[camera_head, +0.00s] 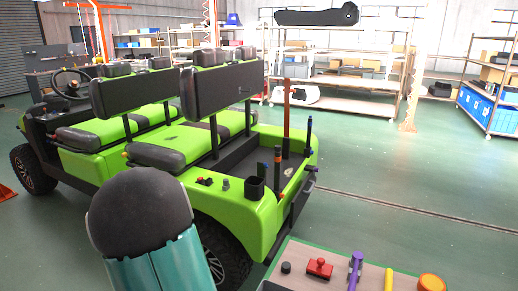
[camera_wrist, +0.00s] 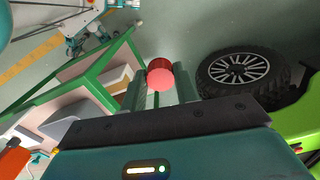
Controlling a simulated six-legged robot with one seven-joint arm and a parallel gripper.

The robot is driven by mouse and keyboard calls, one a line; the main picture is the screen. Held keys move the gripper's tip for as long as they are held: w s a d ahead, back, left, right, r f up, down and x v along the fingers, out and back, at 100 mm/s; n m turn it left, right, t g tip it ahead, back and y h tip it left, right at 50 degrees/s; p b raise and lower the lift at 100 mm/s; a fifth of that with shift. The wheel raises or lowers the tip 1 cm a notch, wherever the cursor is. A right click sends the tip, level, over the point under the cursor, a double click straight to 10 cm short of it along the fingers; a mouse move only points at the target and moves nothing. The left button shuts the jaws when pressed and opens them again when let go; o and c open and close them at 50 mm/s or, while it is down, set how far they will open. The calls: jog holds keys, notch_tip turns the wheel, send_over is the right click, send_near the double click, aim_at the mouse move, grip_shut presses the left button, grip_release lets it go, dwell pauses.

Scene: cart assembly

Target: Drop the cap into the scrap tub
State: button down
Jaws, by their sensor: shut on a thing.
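A round red cap (camera_wrist: 160,77) shows in the wrist view, held between the two fingers of my gripper (camera_wrist: 160,86). The gripper is shut on it, and floor lies behind it in the picture. In the head view a teal and dark part of my arm fills the lower left, and neither the gripper nor the cap can be made out. A small black open-topped box (camera_head: 255,188) stands on the rear corner of the green cart (camera_head: 235,205). I cannot tell whether it is the scrap tub; no other tub can be identified with certainty.
The cart's black wheel (camera_wrist: 240,72) is right of the gripper in the wrist view. Shelves (camera_head: 335,80) stand far behind open floor.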

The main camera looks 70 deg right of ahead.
jog(key=s+d+r+m, duration=0.1)
jog(key=s+d+m, duration=0.2)
jog(key=s+m, duration=0.55)
jog(key=s+d+r+m, duration=0.15)
jog(key=s+m, duration=0.35)
jog(key=s, duration=0.6)
jog(key=s+d+r+m, duration=0.1)
jog(key=s+d+m, duration=0.2)
jog(key=s+m, duration=0.5)
jog(key=shift+n, duration=0.55)
jog(key=shift+s+d+f, duration=0.1)
jog(key=shift+s+f, duration=0.1)
jog(key=shift+f, duration=0.7)
jog(key=shift+s+f, duration=0.15)
jog(key=shift+f, duration=0.7)
jog(key=shift+s+d+f, duration=0.1)
jog(key=shift+s+f, duration=0.1)
jog(key=shift+f, duration=0.7)
jog(key=c, duration=1)
grip_release()
notch_tip(320, 180, up, 14)
